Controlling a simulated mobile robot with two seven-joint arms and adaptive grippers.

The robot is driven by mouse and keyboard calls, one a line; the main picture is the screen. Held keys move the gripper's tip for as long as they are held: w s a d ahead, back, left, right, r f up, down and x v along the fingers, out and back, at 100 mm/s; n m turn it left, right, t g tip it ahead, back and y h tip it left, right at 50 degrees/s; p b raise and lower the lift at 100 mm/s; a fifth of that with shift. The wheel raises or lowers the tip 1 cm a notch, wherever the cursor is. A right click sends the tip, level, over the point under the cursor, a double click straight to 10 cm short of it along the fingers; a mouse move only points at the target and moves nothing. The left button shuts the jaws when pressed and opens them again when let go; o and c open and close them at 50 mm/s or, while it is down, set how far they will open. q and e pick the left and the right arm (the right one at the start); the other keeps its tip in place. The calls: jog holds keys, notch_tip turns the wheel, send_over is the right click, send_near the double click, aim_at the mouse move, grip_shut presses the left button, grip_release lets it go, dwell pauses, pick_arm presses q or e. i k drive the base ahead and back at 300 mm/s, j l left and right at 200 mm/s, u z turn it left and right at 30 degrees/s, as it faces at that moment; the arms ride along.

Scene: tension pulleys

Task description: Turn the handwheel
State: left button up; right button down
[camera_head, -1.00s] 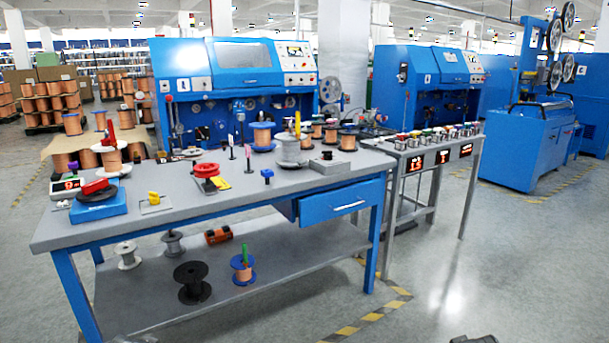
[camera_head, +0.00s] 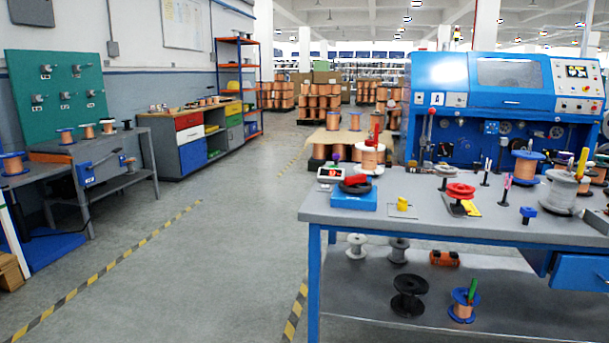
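No part clearly reads as a handwheel. A red round wheel-like part (camera_head: 460,191) sits on a small plate on the grey workbench (camera_head: 400,224) at the right. A dark round part (camera_head: 355,184) lies on a blue box (camera_head: 353,198) near the bench's left end; I cannot tell which, if either, is the handwheel. A blue machine (camera_head: 505,100) with levers and small knobs stands behind the bench. Neither of my grippers shows in this view.
A second bench (camera_head: 92,158) and a green panel (camera_head: 57,85) with several small fittings stand at the left. Wire spools lie on the workbench and its lower shelf (camera_head: 400,280). The grey floor (camera_head: 190,260) between the benches is open, with yellow-black stripes.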

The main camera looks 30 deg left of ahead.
aim_at(354, 184)
jog(key=u, duration=0.85)
